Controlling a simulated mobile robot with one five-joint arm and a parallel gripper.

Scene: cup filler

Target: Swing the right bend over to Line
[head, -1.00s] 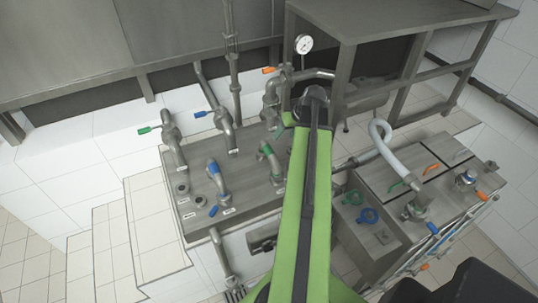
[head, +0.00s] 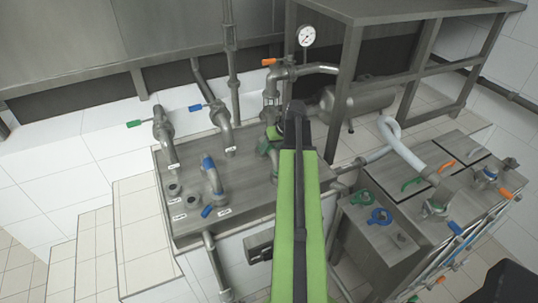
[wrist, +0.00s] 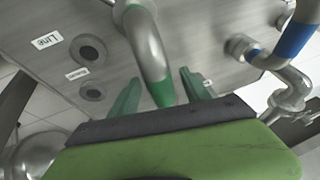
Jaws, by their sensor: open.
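The right bend (wrist: 150,50) is a curved steel pipe with a green band. In the wrist view it runs down between the two green fingers of my gripper (wrist: 161,77), and its lower end is hidden by the gripper body. My gripper is open, with a finger on each side of the bend; contact is not clear. The Line label (wrist: 47,40) sits beside an open round port (wrist: 88,50), left of the bend. In the head view the bend (head: 265,147) shows partly beside my gripper (head: 276,130), whose arm hides the rest.
A second bend with a blue band (head: 212,176) stands left on the steel panel (head: 245,185); its blue band (wrist: 297,40) shows at the wrist view's right. A steel frame (head: 346,85) stands right of my arm.

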